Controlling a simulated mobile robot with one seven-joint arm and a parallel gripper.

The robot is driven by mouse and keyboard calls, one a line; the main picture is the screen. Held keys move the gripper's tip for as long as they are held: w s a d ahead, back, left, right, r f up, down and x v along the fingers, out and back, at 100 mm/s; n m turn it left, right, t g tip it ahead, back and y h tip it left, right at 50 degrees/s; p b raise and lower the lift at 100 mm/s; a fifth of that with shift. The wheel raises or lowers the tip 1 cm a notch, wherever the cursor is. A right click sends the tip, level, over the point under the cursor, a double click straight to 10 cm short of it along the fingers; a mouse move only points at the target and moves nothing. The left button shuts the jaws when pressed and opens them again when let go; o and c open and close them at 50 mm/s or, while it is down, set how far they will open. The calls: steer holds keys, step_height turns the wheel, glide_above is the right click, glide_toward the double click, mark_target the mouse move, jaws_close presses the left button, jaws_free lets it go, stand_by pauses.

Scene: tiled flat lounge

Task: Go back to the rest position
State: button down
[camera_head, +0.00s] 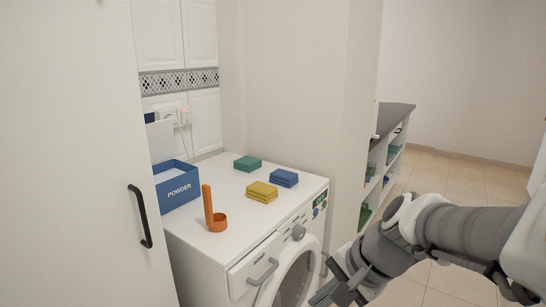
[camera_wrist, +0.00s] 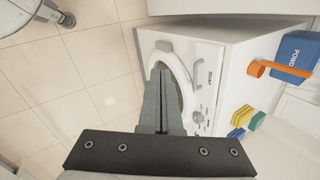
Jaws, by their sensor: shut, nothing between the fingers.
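My gripper (camera_head: 338,287) is at the lower right of the head view, in front of the washing machine (camera_head: 238,199) and apart from its top. In the wrist view my gripper (camera_wrist: 161,72) points toward the round door of the machine (camera_wrist: 215,60), with its fingers together and nothing between them. My arm reaches in from the right edge of the head view.
On the machine stand a blue powder box (camera_head: 177,188), an orange scoop (camera_head: 216,215), and yellow (camera_head: 262,191), blue (camera_head: 284,177) and green (camera_head: 247,163) sponges. A white door (camera_head: 75,150) is at left. Shelves (camera_head: 385,165) stand behind; tiled floor (camera_head: 450,180) is clear at right.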

steer(key=s+d+r+n+t+h, duration=0.2)
steer(key=s+d+r+n+h, duration=0.25)
steer(key=s+n, duration=0.45)
step_height(320, 180, up, 19)
steer(key=d+p, duration=0.1)
steer(key=p, duration=1.7)
steer(key=shift+s+f+n+p, duration=0.2)
steer(key=shift+s+n+p, duration=0.1)
steer(key=shift+p, duration=0.1)
steer(key=shift+d, duration=0.1)
